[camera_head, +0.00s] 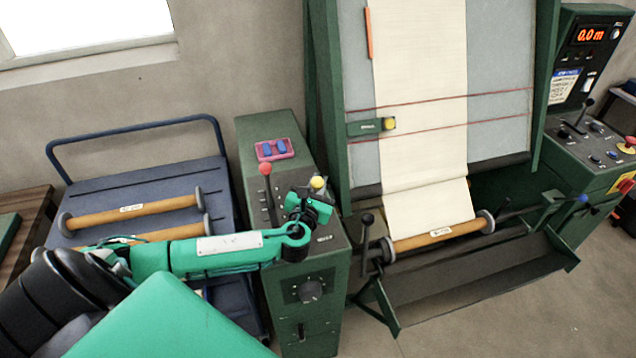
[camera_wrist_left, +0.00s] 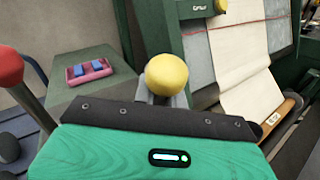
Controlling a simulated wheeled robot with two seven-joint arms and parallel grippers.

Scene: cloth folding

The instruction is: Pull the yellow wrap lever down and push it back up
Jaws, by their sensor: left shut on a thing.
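The yellow wrap lever's round knob (camera_head: 317,182) stands on top of the green control cabinet (camera_head: 262,130). In the left wrist view the yellow knob (camera_wrist_left: 167,75) sits just beyond the gripper's dark front edge, with grey finger parts around its stem. My left gripper (camera_head: 311,199) is shut on the lever just below the knob. The lever's lower stem is hidden behind the gripper. My right gripper is not in view.
A red-knobbed lever (camera_head: 265,170) stands close left of my gripper. A pink tray with blue pieces (camera_head: 274,149) lies behind it. A blue cart (camera_head: 130,180) with wooden rollers is left; the cloth machine (camera_head: 507,60) is right.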

